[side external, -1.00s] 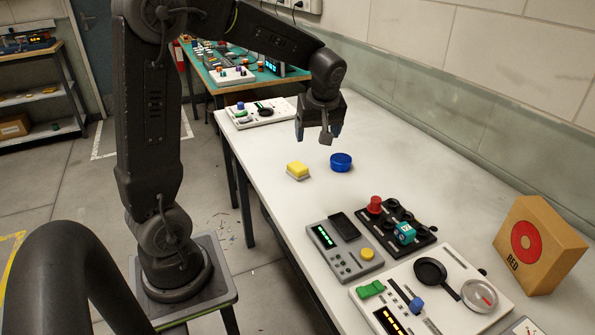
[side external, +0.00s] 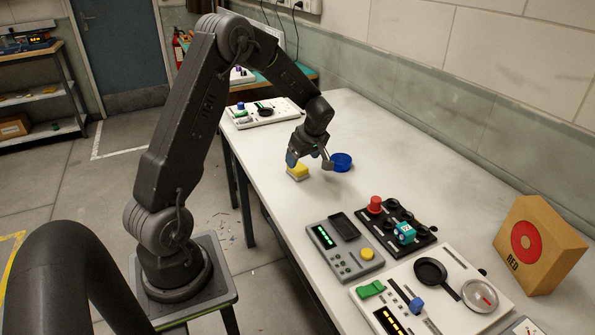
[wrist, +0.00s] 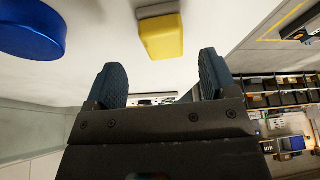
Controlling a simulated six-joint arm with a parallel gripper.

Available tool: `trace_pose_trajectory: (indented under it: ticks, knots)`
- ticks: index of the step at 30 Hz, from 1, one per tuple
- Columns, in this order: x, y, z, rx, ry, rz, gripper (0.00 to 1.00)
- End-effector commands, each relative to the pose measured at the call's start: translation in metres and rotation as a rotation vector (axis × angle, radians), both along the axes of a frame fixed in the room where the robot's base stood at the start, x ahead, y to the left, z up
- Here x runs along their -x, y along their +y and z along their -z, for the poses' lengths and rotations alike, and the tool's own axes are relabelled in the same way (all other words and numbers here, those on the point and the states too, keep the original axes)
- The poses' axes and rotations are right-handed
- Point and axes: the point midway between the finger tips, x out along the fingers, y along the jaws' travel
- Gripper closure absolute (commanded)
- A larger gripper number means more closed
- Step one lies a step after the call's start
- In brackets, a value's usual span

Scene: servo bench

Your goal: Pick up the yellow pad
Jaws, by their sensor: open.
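My gripper (side external: 309,162) is low over the bench, just above and beside the pad. In the wrist view my gripper (wrist: 160,80) has its two blue fingers spread apart with nothing between them. In the side view the near finger overlaps part of the pad, so contact cannot be told.
The blue puck (wrist: 32,27) is close by, at the upper left of the wrist view. A grey panel (side external: 342,246), a black panel with a red knob (side external: 375,204) and a cardboard box (side external: 535,245) stand nearer the camera. A white panel (side external: 266,112) lies at the far end.

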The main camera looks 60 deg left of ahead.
Motion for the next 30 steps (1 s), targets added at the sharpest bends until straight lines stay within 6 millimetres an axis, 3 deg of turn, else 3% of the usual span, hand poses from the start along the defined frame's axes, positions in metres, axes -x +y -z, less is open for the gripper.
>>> trace_pose_trajectory:
  ticks: [12, 20, 30]
  knots:
    - [0.009, 0.018, 0.046, 0.0, 0.002, 0.0, 0.21]
    - [0.009, 0.019, 0.048, 0.0, 0.0, 0.001, 0.21]
    - [0.009, 0.019, 0.047, 0.0, 0.0, 0.001, 0.53]
